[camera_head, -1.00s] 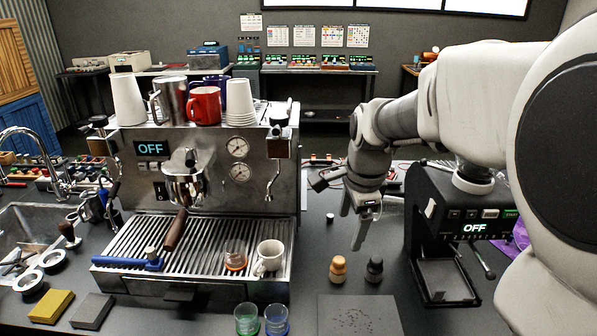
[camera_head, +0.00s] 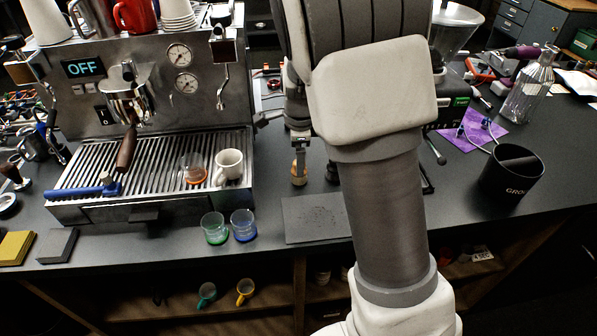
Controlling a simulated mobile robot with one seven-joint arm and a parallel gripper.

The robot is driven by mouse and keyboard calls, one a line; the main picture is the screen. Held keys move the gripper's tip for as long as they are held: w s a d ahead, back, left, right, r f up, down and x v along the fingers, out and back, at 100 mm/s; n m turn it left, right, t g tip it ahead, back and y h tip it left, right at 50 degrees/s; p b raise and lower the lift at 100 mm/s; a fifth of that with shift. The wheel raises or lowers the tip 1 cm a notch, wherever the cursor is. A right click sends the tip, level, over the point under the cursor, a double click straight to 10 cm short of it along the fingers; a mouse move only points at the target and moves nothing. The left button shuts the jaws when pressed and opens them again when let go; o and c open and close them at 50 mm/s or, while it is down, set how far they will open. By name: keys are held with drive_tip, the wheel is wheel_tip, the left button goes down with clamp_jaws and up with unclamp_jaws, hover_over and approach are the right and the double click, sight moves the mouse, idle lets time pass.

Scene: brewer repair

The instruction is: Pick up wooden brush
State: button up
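A small light-wood piece with a rounded body (camera_head: 299,177), which I take to be the wooden brush, stands on the dark counter right of the espresso machine. My gripper (camera_head: 300,150) points down directly over it, its fingertips at or very near its top. My arm hides part of this area, and I cannot tell whether the fingers are closed on the piece. A similar dark piece (camera_head: 332,173) stands just to its right, partly hidden behind my arm.
The espresso machine (camera_head: 150,112) stands to the left. A green-based glass (camera_head: 214,228), a blue-based glass (camera_head: 243,225) and a dark mat (camera_head: 315,220) lie in front. A black GROUNDS-type bin (camera_head: 511,177) and a glass bottle (camera_head: 528,88) are to the right.

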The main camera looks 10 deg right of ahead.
drive_tip(key=x, duration=0.5)
drive_tip(key=shift+w+d+f, duration=0.15)
drive_tip(key=shift+w+f, duration=0.05)
drive_tip(key=shift+f, duration=0.1)
clamp_jaws()
drive_tip(key=shift+r, duration=0.1)
drive_tip(key=v, duration=0.2)
drive_tip(key=w+v, duration=0.1)
drive_tip(key=v, duration=0.1)
drive_tip(key=shift+s+d+r, duration=0.1)
drive_tip(key=shift+d+r, duration=0.1)
drive_tip(key=shift+r, duration=0.05)
drive_tip(key=s+d+r, duration=0.6)
drive_tip(key=d, duration=0.3)
drive_tip(key=shift+d+r, duration=0.2)
drive_tip(key=shift+d, duration=0.2)
